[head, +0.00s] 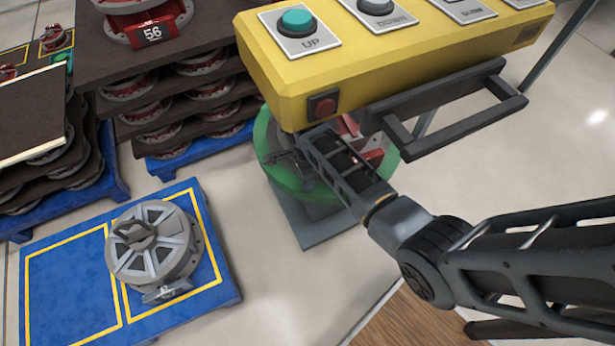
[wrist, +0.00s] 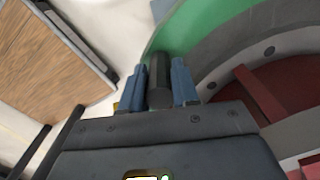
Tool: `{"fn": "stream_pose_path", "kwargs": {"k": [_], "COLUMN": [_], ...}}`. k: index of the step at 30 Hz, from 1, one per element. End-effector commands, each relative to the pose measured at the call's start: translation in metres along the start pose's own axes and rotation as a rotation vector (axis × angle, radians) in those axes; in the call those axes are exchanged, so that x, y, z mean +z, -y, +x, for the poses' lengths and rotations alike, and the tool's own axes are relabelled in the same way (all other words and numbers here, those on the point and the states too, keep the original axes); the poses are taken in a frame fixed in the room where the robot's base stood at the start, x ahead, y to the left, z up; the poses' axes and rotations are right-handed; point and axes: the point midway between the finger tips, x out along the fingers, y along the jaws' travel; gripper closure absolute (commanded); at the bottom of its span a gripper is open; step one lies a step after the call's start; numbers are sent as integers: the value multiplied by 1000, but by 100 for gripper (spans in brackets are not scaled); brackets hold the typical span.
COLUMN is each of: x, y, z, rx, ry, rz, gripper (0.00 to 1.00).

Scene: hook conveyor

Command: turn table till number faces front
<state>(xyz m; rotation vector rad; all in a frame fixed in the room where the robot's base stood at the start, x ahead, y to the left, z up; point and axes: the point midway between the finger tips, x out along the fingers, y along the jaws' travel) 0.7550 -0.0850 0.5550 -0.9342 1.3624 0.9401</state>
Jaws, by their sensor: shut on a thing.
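The turntable has a green ring (head: 400,150) and stands on a grey pedestal under the yellow control box. A red and grey round part (head: 362,158) sits on it, mostly hidden by my arm and the box. I see no number on this part. In the wrist view the green ring (wrist: 215,22) and the part's red interior (wrist: 280,95) show at the upper right. My gripper (wrist: 160,75) is shut on a dark upright cylindrical handle (wrist: 159,72) at the ring's edge, one blue-grey finger on each side. The fingertips are not clear in the head view.
The yellow control box (head: 400,60) with UP and DOWN buttons hangs close above my arm, its dark handle (head: 450,105) at the right. A blue pallet (head: 65,275) with a grey round part (head: 155,250) lies left. Stacked parts, one labelled 56 (head: 152,33), stand behind.

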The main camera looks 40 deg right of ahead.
Motion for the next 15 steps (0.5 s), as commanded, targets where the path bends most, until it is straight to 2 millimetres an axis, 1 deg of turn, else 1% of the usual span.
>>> {"fn": "stream_pose_path", "kwargs": {"k": [1,8,9,15], "x": [1,1,1,1], "y": [3,4,4,3], "z": [-1,-2,-2,-1], "rx": [-8,-12,-12,-9], "ry": [1,1,1,1], "rz": [0,-1,-1,-1], "gripper": [100,100,66,47]}}
